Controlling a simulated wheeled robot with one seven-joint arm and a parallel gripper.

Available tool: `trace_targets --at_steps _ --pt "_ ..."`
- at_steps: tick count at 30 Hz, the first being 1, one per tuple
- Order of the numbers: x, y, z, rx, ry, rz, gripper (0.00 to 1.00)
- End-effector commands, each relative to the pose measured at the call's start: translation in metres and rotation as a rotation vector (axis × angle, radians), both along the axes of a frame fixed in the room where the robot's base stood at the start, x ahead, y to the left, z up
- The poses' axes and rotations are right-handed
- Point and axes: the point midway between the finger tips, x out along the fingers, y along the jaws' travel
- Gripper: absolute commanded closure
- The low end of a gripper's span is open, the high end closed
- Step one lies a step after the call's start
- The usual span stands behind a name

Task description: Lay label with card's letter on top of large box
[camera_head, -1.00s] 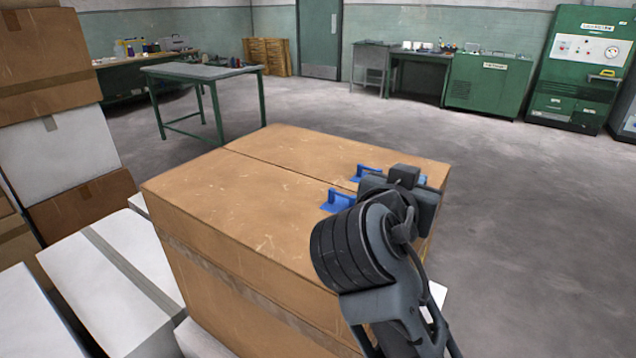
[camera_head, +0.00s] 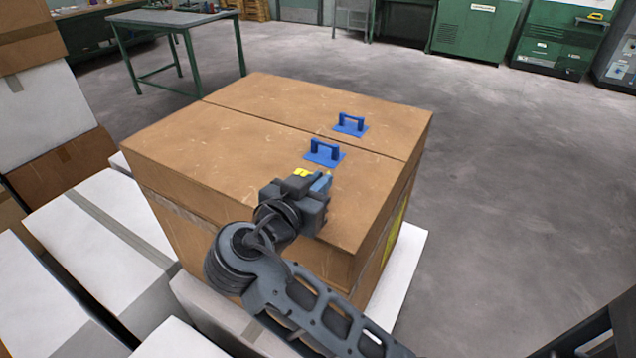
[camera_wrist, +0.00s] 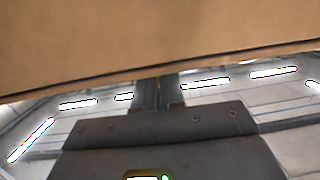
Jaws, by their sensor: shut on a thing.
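The large box (camera_head: 230,140) is a brown carton with a centre seam across its top. Two blue labels with raised handles lie on the top toward the right: one label (camera_head: 325,157) on the near flap, the other (camera_head: 351,128) beyond the seam. My gripper (camera_head: 312,180) is at the near part of the box top, close to the nearer blue label. A yellow patch (camera_head: 394,236) shows on the box's right side. I cannot read any letter. My gripper's dark body fills the lower wrist view (camera_wrist: 160,140).
White boxes (camera_head: 105,235) stand close on the left, with stacked cartons (camera_head: 30,110) behind them. A green-legged table (camera_head: 175,20) stands beyond the box. The floor to the right is open. A brown surface (camera_wrist: 130,40) spans the top of the wrist view.

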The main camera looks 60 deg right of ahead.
Motion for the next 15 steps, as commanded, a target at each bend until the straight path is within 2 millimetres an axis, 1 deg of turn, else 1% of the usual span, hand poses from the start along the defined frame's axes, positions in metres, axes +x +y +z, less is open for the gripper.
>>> trace_targets --at_steps 3,10,14,15 --pt "-0.0001 -0.0003 -0.0068 0.0 0.0 0.001 1.0" --pt "0.0 -0.0003 -0.0074 0.0 -0.001 0.001 1.0" --pt "-0.0001 -0.0002 -0.0116 0.0 -0.001 0.001 1.0" --pt "-0.0001 -0.0002 -0.01 0.0 -0.001 0.001 0.88"
